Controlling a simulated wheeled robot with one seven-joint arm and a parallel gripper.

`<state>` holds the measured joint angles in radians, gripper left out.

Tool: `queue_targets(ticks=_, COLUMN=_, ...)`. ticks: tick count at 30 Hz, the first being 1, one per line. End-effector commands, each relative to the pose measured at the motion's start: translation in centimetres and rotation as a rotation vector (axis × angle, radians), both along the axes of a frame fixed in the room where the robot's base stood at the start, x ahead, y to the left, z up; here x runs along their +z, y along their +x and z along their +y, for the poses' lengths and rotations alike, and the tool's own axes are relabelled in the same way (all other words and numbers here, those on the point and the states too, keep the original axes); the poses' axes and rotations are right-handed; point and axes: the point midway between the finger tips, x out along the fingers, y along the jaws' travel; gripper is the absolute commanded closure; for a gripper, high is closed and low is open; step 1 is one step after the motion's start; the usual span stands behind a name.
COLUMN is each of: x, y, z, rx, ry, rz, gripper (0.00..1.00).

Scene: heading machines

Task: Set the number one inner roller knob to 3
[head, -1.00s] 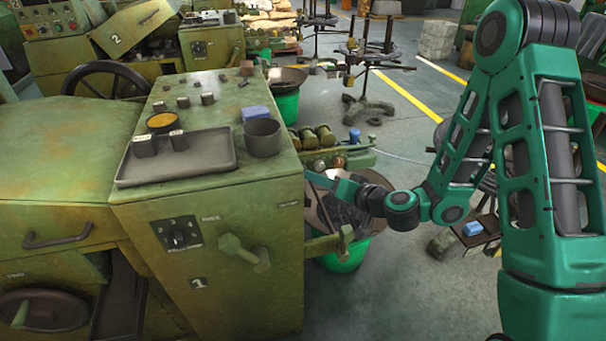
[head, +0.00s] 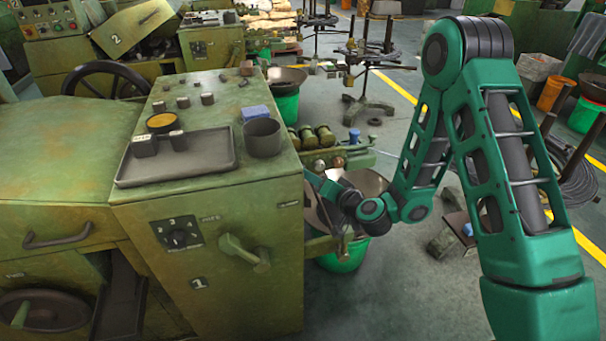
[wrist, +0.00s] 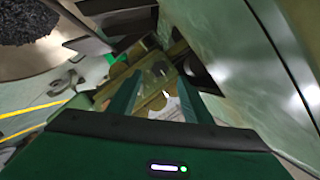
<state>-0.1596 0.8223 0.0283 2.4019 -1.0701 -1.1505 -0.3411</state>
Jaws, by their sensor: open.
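The machine marked 1 (head: 150,215) has a black round selector knob (head: 178,236) on a dark plate with numbers around it, on its front panel. I take this as the inner roller knob; its pointer setting is too small to read. My gripper (head: 316,184) is at the right side of the machine's box, to the right of and higher in the picture than the knob, and apart from it. Its fingers also show in the wrist view (wrist: 158,100), spread with nothing held between them. The knob cannot be made out in the wrist view.
A lever handle (head: 243,251) sticks out right of the knob. A tray (head: 180,160) and a dark cup (head: 263,138) stand on the machine top. A green tub (head: 343,257) stands close by the arm. Floor in front of the tub is clear.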

Motion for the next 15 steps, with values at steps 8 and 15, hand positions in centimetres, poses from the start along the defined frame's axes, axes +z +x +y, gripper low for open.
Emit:
queue_targets(ticks=8, x=-0.6, y=2.4, z=1.6, rx=0.003, ry=-0.001, rz=-0.007, gripper=0.55)
queue_targets(ticks=15, x=-1.4, y=4.4, z=2.8, rx=0.001, ry=0.000, rz=-0.005, gripper=0.55)
